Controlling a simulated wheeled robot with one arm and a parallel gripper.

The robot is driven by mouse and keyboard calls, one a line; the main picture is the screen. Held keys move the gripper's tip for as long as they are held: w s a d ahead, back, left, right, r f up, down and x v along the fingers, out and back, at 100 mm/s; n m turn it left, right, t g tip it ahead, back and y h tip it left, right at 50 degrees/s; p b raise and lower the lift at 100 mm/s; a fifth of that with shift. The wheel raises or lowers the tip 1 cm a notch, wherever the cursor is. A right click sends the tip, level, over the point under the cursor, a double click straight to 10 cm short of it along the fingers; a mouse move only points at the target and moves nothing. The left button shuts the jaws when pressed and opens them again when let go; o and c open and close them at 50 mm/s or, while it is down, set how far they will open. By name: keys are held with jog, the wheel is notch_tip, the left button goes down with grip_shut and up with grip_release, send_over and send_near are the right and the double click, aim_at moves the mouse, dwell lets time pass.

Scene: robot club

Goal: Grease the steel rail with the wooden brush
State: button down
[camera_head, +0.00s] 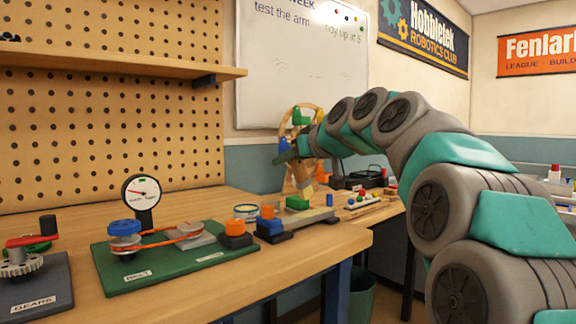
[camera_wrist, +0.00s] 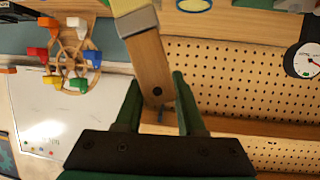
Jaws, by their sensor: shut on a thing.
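My gripper (camera_wrist: 158,100) is shut on the wooden brush (camera_wrist: 152,65), whose handle lies between its two green fingers. The brush's pale metal band (camera_wrist: 134,24) shows at the top of the wrist view; its bristles are not clear there. In the head view the brush (camera_head: 301,176) hangs steeply, lower end down, over the back of the bench, under my gripper (camera_head: 290,157). The steel rail (camera_head: 318,217) lies on the bench below, with a green block (camera_head: 297,203) on it. The brush's lower end appears above the rail; I cannot tell the exact gap.
A clear jar with a blue rim (camera_head: 246,212) stands left of the rail. A green belt board (camera_head: 150,265) with a dial and a gears board (camera_head: 38,290) fill the bench's left. A wooden wheel with coloured cups (camera_wrist: 68,55) is behind. The bench's front right is bare.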

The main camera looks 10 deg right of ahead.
notch_tip(320, 180, up, 3)
jog(key=shift+f+p, duration=0.2)
jog(key=shift+p, duration=0.25)
dwell(0.5)
